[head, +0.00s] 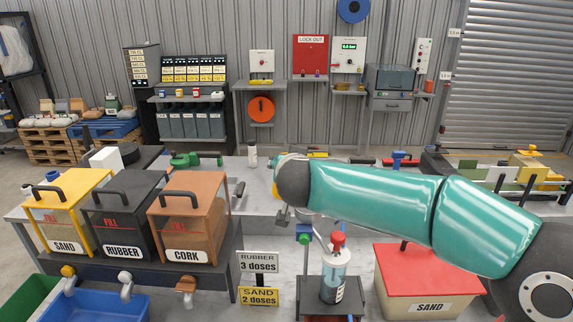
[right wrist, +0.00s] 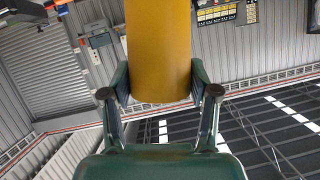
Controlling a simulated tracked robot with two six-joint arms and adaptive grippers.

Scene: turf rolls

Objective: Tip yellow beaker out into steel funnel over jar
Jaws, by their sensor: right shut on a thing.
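My right gripper (right wrist: 159,94) is shut on the yellow beaker (right wrist: 158,50), its fingers on both sides of the smooth wall. The beaker's opening and contents cannot be seen. In the head view, my teal right arm reaches in from the right to mid-bench, and its dark wrist hides most of the gripper; only a small yellow patch of the beaker (head: 275,187) shows there. My left gripper is not in view.
Sand (head: 64,213), rubber (head: 121,215) and cork (head: 188,218) bins stand at front left. A clear red-topped container (head: 336,272) stands at front centre. A red-lidded sand box (head: 428,284) lies under my right arm. A signboard (head: 259,262) reads rubber 3 doses, sand 2 doses.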

